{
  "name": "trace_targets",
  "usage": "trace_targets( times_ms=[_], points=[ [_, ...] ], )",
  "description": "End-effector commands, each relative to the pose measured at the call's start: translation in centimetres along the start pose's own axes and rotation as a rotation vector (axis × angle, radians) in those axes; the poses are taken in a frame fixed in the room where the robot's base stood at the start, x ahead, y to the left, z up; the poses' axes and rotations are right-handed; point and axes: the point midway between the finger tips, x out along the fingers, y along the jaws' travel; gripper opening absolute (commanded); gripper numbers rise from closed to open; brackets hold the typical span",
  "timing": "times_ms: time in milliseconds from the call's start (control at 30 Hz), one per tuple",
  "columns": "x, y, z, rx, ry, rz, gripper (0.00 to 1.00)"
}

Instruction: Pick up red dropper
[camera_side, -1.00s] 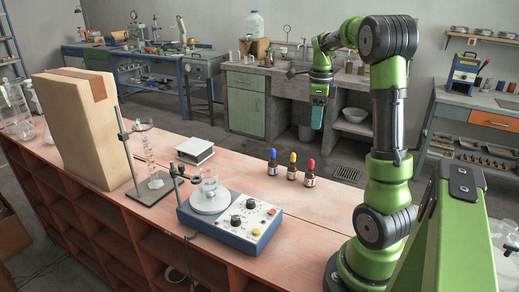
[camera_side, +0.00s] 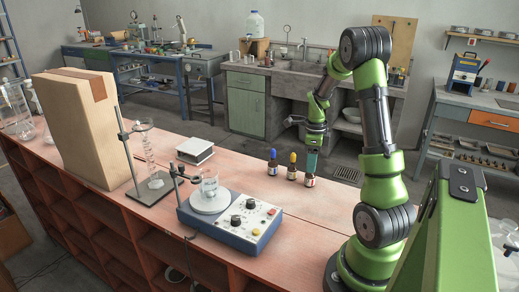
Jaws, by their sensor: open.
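The red dropper (camera_side: 309,181) is a small dark bottle with a pale label, upright on the bench at the right end of a row of three. Its red cap is hidden behind my gripper. My gripper (camera_side: 311,172) points down right at the top of this bottle, with its fingers overlapping the cap in the picture. It is open. I cannot tell whether the fingers stand around the cap or in front of it. The yellow dropper (camera_side: 292,174) and the blue dropper (camera_side: 272,169) stand upright to its left.
A stirrer hotplate (camera_side: 250,228) with a beaker (camera_side: 209,188) stands front left of the droppers. A small white box (camera_side: 195,151), a stand with a glass cylinder (camera_side: 148,150) and a tall cardboard box (camera_side: 75,135) are farther left. The bench top (camera_side: 310,225) in front of the droppers is clear.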

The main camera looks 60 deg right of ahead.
Motion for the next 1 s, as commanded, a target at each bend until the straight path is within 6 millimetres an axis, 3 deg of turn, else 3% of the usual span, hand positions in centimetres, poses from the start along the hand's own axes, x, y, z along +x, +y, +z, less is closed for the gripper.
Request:
trace_targets(
  times_ms=[300, 567, 867, 1000],
  points=[
    [0.8, 0.0, 0.1, 0.0, -0.001, 0.0, 0.49],
    [0.8, 0.0, 0.0, 0.0, -0.001, 0.0, 0.11],
    [0.8, 0.0, 0.0, 0.0, -0.001, 0.0, 0.1],
    [-0.3, -0.1, 0.1, -0.001, -0.002, -0.004, 0.1]
  ],
)
